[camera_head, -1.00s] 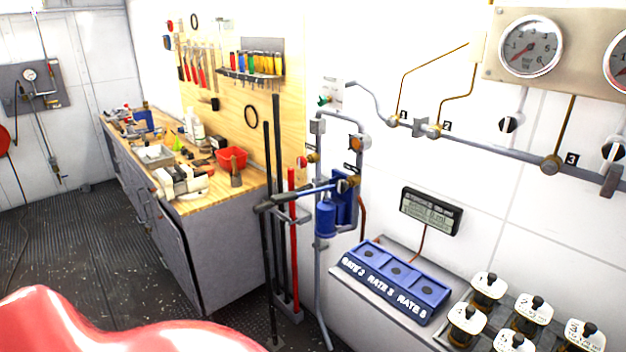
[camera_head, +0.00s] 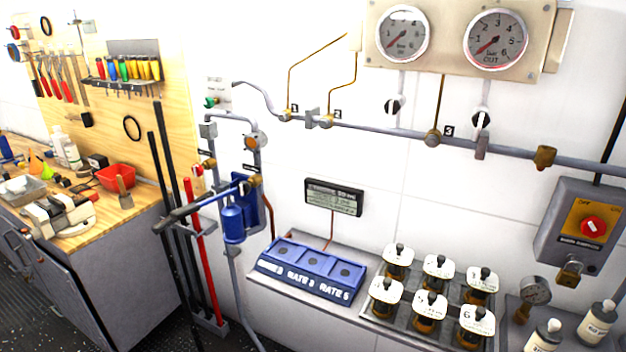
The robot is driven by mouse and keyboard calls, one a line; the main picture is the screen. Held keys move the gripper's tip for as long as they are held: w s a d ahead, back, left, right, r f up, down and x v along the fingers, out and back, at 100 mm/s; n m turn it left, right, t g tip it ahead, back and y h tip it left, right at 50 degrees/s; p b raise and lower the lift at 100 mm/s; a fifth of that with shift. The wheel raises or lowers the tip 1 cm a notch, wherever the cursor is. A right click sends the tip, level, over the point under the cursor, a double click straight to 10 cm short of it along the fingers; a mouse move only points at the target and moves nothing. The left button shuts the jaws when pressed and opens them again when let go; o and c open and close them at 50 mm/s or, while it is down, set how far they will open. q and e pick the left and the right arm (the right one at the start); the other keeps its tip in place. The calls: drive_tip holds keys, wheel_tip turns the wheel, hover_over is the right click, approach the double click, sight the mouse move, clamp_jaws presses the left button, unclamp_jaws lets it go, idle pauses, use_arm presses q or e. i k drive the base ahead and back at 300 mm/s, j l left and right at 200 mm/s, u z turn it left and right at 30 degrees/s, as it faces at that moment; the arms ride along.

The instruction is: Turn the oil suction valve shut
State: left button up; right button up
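No label for an oil suction valve is readable, so I cannot tell which fitting it is. On the wall, a pipe loop above a blue hand pump (camera_head: 233,224) carries an orange-faced round fitting (camera_head: 256,141) and a brass fitting (camera_head: 208,163), with small dark labels beside them. A long grey pipe (camera_head: 385,132) runs right with numbered brass fittings, including one at number 3 (camera_head: 433,138). Black-and-white knobs (camera_head: 393,106) sit below two gauges. Another brass fitting (camera_head: 544,157) is farther right. Neither gripper shows in the head view.
A bench (camera_head: 100,240) with tools and a red bin (camera_head: 117,178) stands left. Long bars stand beside the pump. A ledge holds a blue rate tray (camera_head: 310,268) and lidded jars (camera_head: 436,270). A grey switch box (camera_head: 583,228) with a padlock hangs right.

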sight(198, 170)
drive_tip(key=i+j, duration=0.15)
drive_tip(key=j, duration=0.25)
drive_tip(key=i+j, duration=0.15)
drive_tip(key=j, duration=0.3)
drive_tip(key=i+j+u, duration=0.1)
drive_tip(key=j, duration=0.3)
drive_tip(key=i+j, duration=0.2)
drive_tip(key=j, duration=0.2)
drive_tip(key=i+j, duration=0.2)
drive_tip(key=j, duration=0.2)
drive_tip(key=i+j+u, duration=0.1)
drive_tip(key=j, duration=0.3)
drive_tip(key=i+j, duration=0.25)
drive_tip(key=j, duration=0.15)
drive_tip(key=i+l, duration=0.15)
drive_tip(key=i+u, duration=0.05)
drive_tip(key=i, duration=0.05)
